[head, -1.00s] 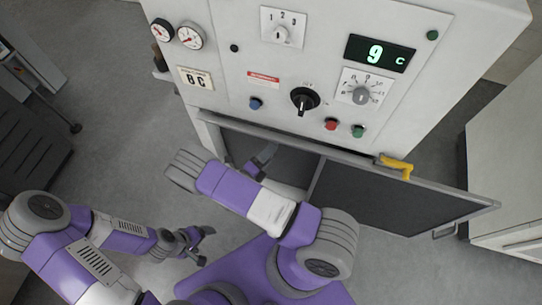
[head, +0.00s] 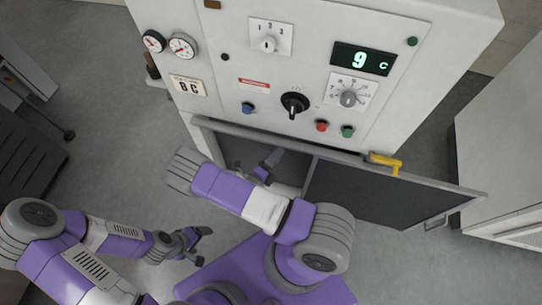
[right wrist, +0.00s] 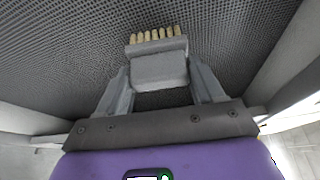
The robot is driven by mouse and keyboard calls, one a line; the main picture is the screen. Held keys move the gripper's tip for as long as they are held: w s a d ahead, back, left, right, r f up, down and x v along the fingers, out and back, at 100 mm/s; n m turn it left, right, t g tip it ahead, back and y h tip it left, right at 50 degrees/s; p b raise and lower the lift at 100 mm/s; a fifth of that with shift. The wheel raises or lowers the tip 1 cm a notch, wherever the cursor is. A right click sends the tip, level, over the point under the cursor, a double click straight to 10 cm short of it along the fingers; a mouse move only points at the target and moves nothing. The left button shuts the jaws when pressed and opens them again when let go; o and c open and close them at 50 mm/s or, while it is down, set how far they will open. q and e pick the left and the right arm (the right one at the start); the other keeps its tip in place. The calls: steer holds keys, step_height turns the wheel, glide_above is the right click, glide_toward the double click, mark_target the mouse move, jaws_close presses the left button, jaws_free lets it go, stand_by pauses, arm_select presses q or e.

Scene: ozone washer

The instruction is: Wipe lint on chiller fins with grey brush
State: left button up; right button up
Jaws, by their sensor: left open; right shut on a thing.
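The grey brush (right wrist: 158,68) is in the right wrist view, its pale tan bristles pointing away from me. My right gripper (right wrist: 158,85) is shut on its block. The dark, finely patterned fins (right wrist: 60,45) fill the background behind the bristles; I cannot tell whether the bristles touch them. In the head view my right gripper (head: 268,168) is partly hidden by my arm, in front of the opening low in the white cabinet (head: 210,50). My left gripper (head: 196,246) is open and empty over the floor at lower left. I cannot make out any lint.
The display (head: 362,59) reads 9 C. Another white cabinet (head: 510,160) stands at right.

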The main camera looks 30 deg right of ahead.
steer(key=s+d+p, duration=0.2)
steer(key=s+d, duration=0.4)
steer(key=shift+s, duration=0.4)
stand_by(0.6)
steer(key=shift+r, duration=0.1)
steer(key=s+a, duration=0.4)
steer(key=shift+a, duration=0.25)
steer(key=shift+a, duration=0.1)
stand_by(0.4)
